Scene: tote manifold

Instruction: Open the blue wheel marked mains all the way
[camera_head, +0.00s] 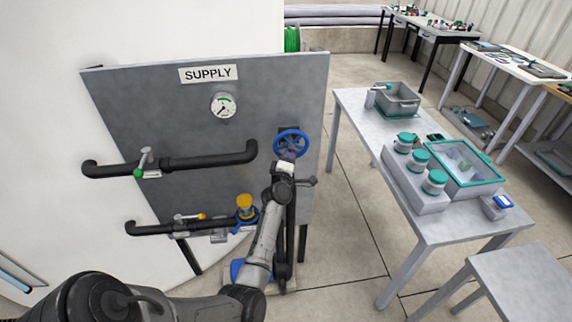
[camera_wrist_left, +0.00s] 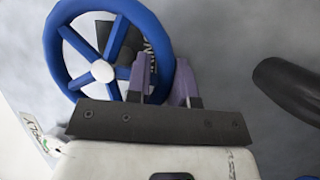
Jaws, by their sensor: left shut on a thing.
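The blue wheel (camera_head: 290,141) is mounted at the right side of the grey panel. In the left wrist view the wheel (camera_wrist_left: 103,71) shows a blue rim, several spokes and a white hub. My left gripper (camera_head: 288,157) is at the wheel's lower edge in the head view. In the left wrist view the gripper's purple fingers (camera_wrist_left: 165,78) stand on either side of the rim, shut on it. A dark label plate (camera_wrist_left: 152,45) behind the wheel is partly hidden, so its lettering is not fully readable. My right gripper is in neither view.
The panel (camera_head: 150,105) carries a SUPPLY sign (camera_head: 208,74), a pressure gauge (camera_head: 225,106), black pipes (camera_head: 205,161) and a yellow-topped fitting (camera_head: 244,202). A table (camera_head: 352,104) with jars and totes stands to the right, with open floor between.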

